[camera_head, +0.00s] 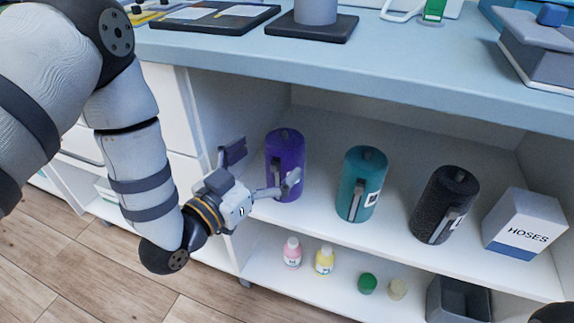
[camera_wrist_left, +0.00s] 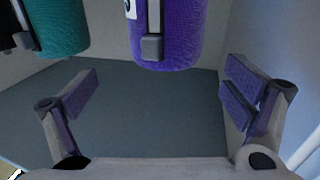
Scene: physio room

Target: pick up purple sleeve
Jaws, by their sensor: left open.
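The purple sleeve (camera_head: 284,158) is an upright cylinder with a grey strap, standing on the upper shelf at the left of a row. It also shows at the top of the left wrist view (camera_wrist_left: 168,42), between the fingers and beyond them, its top cut off. My left gripper (camera_head: 262,168) is open in front of the purple sleeve, with its fingers spread wide and nothing between them. In the left wrist view the gripper (camera_wrist_left: 160,94) shows a clear gap to the sleeve. In the head view one finger overlaps the sleeve's lower part.
A teal sleeve (camera_head: 360,188) and a black sleeve (camera_head: 441,207) stand to the right, then a HOSES box (camera_head: 524,222). The counter (camera_head: 370,72) overhangs the shelf. Small bottles (camera_head: 292,253) and a grey bin (camera_head: 458,302) are on the lower shelf. A side wall is close left.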

